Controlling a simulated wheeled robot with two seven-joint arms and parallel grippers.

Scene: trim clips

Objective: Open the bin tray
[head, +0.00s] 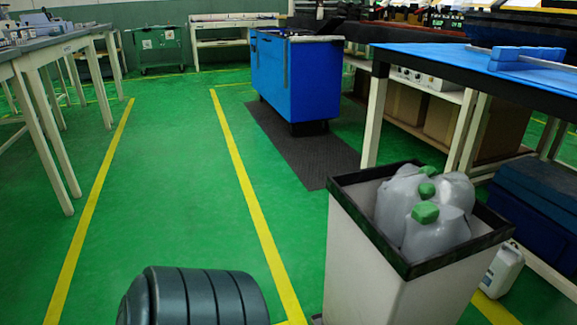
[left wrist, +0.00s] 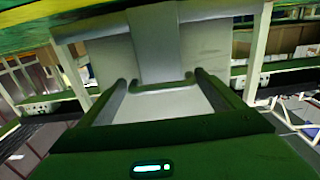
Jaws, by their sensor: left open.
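In the left wrist view my left gripper (left wrist: 160,84) is open, its two dark fingers spread apart. A pale grey panelled front (left wrist: 100,60) fills the view beyond the fingers, with a lighter strip down its middle. A dark U-shaped bar (left wrist: 160,87), which looks like a handle, shows between the fingertips. I cannot tell whether the fingers touch it. A pale surface (left wrist: 160,107) lies between the fingers, nearer my palm. No bin tray can be told for certain. My right gripper is in neither view.
A tall grey-white bin (head: 362,262) with a black rim holds several cloudy jugs (head: 440,228) with green caps. A white jug (head: 502,270) stands on the floor beside it. A blue cabinet (head: 295,80) stands further back. Green floor (head: 170,190) is clear between yellow lines.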

